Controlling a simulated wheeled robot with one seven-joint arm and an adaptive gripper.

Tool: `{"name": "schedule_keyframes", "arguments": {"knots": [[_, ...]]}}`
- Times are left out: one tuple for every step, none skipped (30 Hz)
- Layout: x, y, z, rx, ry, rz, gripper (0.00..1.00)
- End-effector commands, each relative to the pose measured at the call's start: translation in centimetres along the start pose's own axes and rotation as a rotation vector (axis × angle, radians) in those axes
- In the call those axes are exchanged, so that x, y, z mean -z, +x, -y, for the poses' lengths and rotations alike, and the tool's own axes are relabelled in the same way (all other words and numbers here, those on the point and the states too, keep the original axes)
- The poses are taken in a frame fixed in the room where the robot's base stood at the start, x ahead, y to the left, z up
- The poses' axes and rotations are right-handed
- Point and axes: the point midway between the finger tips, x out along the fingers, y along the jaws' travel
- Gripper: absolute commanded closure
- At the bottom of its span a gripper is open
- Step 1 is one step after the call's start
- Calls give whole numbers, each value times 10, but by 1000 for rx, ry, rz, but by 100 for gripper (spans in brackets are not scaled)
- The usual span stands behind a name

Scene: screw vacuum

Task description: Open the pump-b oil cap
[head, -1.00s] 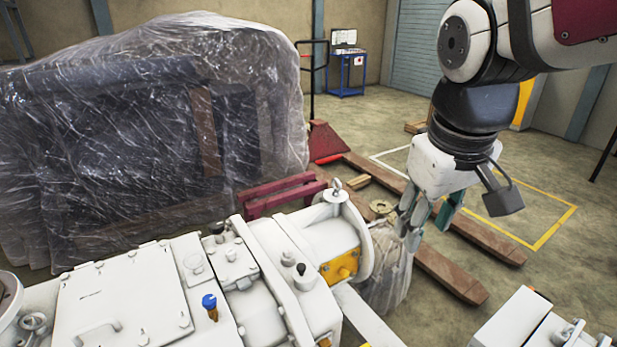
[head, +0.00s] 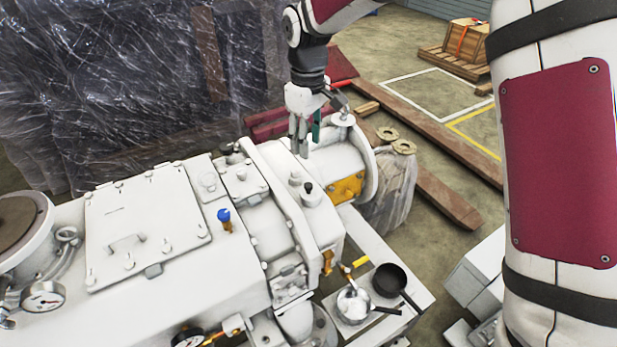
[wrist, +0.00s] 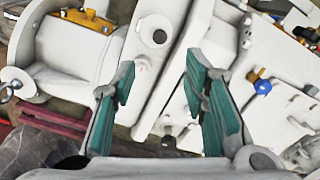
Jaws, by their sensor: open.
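The white pump (head: 330,160) fills the lower left and middle of the head view. A small round cap with a black top (head: 306,187) stands on its top, beside a small white plug (head: 295,178). I take the black-topped cap for the oil cap, though no label is readable. In the wrist view a round fitting with a dark centre (wrist: 159,37) shows beyond the fingertips; it looks like the same cap. My gripper (head: 305,148) points down above the pump's far side, behind the cap. Its green-padded fingers are apart and empty in the wrist view (wrist: 160,75).
A blue-topped fitting (head: 224,216) and a lidded cover (head: 145,225) lie left of the cap. An orange plate (head: 346,188) and round flange (head: 368,165) are to its right. Pans (head: 390,280) sit in front. A plastic-wrapped load (head: 120,80) stands behind.

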Motion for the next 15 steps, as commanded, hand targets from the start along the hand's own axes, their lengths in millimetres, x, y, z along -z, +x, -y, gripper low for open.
{"name": "schedule_keyframes", "arguments": {"knots": [[-1, 6, 1, 1, 0, 2, 60], [-1, 11, 1, 2, 0, 3, 60], [-2, 18, 1, 3, -1, 5, 60], [-2, 23, 2, 3, -1, 4, 60], [-2, 28, 1, 3, -1, 4, 60], [-2, 36, 1, 3, 0, 4, 60], [-2, 42, 2, 3, 0, 5, 60], [-2, 48, 2, 3, 0, 4, 60], [-2, 57, 2, 3, 1, 5, 60], [-2, 62, 1, 3, 1, 5, 60], [-2, 68, 1, 2, 1, 5, 60], [-2, 76, 1, 2, 1, 5, 60], [-2, 82, 1, 2, 1, 4, 60], [-2, 87, 1, 2, 2, 4, 60], [-2, 94, 1, 2, 2, 3, 60]]}}
